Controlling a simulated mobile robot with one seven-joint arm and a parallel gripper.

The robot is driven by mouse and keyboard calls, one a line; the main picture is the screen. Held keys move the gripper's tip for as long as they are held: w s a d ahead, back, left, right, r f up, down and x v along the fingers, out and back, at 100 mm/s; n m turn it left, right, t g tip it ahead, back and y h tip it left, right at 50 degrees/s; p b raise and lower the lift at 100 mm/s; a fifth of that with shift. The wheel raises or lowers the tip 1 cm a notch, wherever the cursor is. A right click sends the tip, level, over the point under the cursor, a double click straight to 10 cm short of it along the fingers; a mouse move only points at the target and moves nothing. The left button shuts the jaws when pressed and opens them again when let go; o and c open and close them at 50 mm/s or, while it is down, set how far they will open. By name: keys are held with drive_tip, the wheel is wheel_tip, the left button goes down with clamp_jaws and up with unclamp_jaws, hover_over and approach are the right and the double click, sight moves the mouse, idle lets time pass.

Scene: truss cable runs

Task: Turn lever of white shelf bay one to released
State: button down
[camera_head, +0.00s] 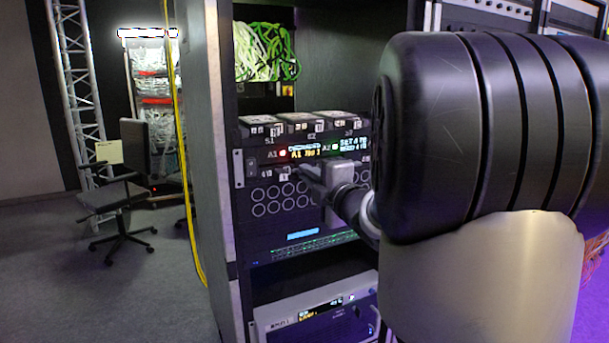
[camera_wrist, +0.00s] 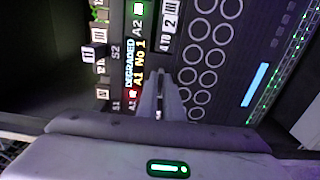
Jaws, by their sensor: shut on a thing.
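A dark rack unit (camera_head: 290,225) fills the middle of the head view. Its display (camera_head: 303,152) shows A1 in amber beside a red lamp, and A2 has a green lamp. In the wrist view the display (camera_wrist: 138,62) appears turned sideways and reads "DEGRADED A1 No 1". My gripper (camera_head: 302,171) reaches in from the right, with its fingertips at the panel just below the display. In the wrist view my gripper (camera_wrist: 162,78) is shut on a small part, which I take to be the lever. The fingers hide that part, so its angle cannot be told.
Round ports (camera_head: 280,200) lie below. Green cables (camera_head: 265,52) hang above. A white-fronted unit (camera_head: 315,315) stands lower. A chair (camera_head: 115,190) stands on open floor at left.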

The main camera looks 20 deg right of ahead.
drive_tip(key=shift+m, duration=0.3)
drive_tip(key=shift+r+m+p, duration=0.15)
drive_tip(key=shift+m+p, duration=1.45)
drive_tip(key=shift+m, duration=7)
drive_tip(key=c, duration=1.9)
unclamp_jaws()
drive_tip(key=shift+w, duration=0.1)
drive_tip(key=shift+f, duration=0.2)
